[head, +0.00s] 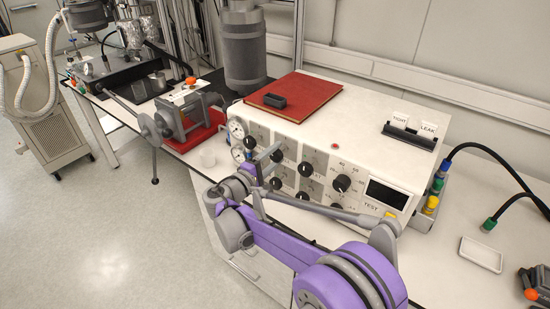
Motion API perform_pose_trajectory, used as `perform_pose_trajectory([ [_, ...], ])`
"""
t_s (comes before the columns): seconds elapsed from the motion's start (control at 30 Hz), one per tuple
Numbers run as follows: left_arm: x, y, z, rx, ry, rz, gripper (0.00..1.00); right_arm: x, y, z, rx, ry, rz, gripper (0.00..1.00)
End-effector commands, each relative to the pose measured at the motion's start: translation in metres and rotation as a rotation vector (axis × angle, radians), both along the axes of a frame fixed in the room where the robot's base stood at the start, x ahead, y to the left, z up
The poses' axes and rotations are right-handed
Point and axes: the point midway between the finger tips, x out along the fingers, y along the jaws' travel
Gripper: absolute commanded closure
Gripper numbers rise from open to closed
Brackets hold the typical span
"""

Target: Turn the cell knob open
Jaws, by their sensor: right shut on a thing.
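The white control box (315,118) stands on the bench and carries several black knobs on its front panel. My right gripper (262,163) is at the left part of this panel, in front of the knobs there. It is shut on a knob, which the fingers and wrist mostly hide. I cannot read the label beside it or tell how far the knob is turned. Other knobs show uncovered, such as a large black knob (341,183) farther right and a knob (276,156) beside the gripper. My left gripper is not in view.
Two round gauges (237,129) sit at the panel's left end. A red book (294,97) and a holder with TIGHT and LEAK cards (409,136) lie on top. A grey vise-like device (188,117) stands left. A white tray (481,253) and black cables lie right.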

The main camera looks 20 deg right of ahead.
Motion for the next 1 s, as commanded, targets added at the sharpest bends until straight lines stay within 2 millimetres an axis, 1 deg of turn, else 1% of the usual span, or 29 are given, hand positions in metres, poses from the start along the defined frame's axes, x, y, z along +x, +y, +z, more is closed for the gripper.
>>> perform_pose_trajectory([
  [0.1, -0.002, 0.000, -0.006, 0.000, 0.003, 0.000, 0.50, 0.000, 0.000, -0.002, -0.069, 0.088, 0.001, 1.00],
  [0.5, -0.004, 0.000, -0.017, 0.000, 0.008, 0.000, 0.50, 0.000, 0.000, -0.002, -0.280, 0.360, 0.001, 1.00],
  [0.8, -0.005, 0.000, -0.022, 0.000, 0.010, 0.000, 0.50, 0.000, 0.000, -0.001, -0.376, 0.483, 0.001, 1.00],
  [1.0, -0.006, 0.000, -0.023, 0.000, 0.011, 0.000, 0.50, 0.000, 0.000, -0.001, -0.403, 0.517, 0.001, 1.00],
])
